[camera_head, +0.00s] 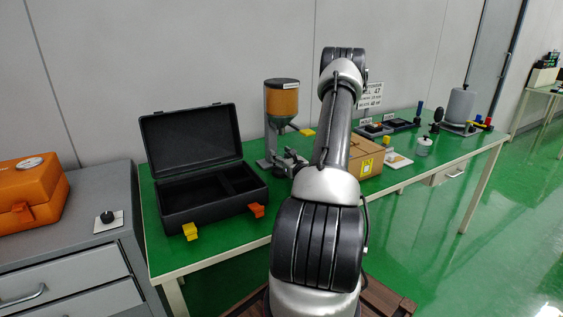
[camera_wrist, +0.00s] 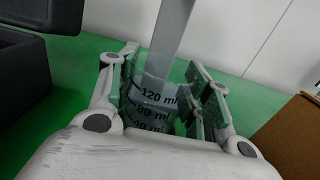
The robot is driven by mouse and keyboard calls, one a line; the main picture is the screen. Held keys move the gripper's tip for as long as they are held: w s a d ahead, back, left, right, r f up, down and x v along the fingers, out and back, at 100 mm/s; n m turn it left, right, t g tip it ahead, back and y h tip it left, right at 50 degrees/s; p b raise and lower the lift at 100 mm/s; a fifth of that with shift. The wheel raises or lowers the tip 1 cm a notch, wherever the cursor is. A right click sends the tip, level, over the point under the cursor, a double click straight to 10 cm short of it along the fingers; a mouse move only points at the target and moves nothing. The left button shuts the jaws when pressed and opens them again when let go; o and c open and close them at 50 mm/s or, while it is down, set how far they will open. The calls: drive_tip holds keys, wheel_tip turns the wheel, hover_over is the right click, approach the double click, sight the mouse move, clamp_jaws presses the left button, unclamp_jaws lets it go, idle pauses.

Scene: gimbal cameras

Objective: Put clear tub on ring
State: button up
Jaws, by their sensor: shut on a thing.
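The clear tub (camera_wrist: 152,108) shows in the wrist view, with dark ml markings such as 120 and 80 on its side. My gripper (camera_wrist: 164,86) is shut on it, with a green-padded finger on either side. The tub's lower part is hidden by my gripper's body. A grey post (camera_wrist: 171,35) rises just beyond the tub; I cannot tell whether they touch. In the head view my arm hides much of this spot, beside the stand of an orange-filled hopper (camera_head: 282,101). I cannot make out the ring in either view.
An open black case (camera_head: 205,203) stands left of the hopper on the green table (camera_head: 190,262). A cardboard box (camera_head: 366,158) stands close on the right. A lidded clear jar (camera_head: 424,146) and a grey cylinder (camera_head: 460,105) are farther right.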

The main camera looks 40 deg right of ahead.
drive_tip(key=shift+f, duration=1)
drive_tip(key=o, duration=1.2)
drive_tip(key=shift+f, duration=0.15)
drive_tip(key=shift+c, duration=0.2)
